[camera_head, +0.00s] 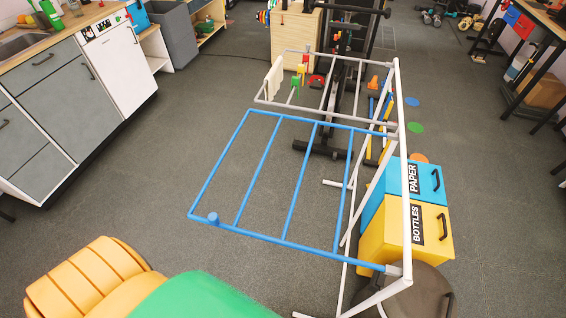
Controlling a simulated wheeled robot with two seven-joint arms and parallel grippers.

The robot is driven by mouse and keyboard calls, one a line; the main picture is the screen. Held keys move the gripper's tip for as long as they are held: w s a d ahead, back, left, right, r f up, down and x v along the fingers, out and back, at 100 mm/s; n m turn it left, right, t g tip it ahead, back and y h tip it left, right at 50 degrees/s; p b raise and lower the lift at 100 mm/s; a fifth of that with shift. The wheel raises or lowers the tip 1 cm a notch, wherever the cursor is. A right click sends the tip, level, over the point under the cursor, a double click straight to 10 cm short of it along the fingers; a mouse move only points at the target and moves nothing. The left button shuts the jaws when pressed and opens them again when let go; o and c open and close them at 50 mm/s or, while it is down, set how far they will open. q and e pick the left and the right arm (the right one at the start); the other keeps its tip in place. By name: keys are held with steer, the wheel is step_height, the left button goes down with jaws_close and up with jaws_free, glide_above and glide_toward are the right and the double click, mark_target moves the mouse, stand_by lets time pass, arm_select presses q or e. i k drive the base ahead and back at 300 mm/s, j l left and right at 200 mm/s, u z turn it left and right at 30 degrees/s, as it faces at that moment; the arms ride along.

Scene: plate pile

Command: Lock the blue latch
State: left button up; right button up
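A blue barred panel (262,238) forms the near wing of a white drying-rack frame (405,190). It extends out to the left above the floor. A small blue knob-like piece (213,218) sits on the panel's near rail, close to its left corner; I cannot tell for sure whether this is the latch. Neither of my grippers shows in the head view. No gripper touches the panel or the knob-like piece.
Yellow BOTTLES (435,235) and blue PAPER (428,180) bins stand behind the frame's right side. A dark round seat (425,290) is near the frame's lower right. A yellow ribbed object (85,280) is at lower left. Grey cabinets (70,105) line the left. Floor between is clear.

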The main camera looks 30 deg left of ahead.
mark_target(213, 218)
steer(key=u, duration=1.65)
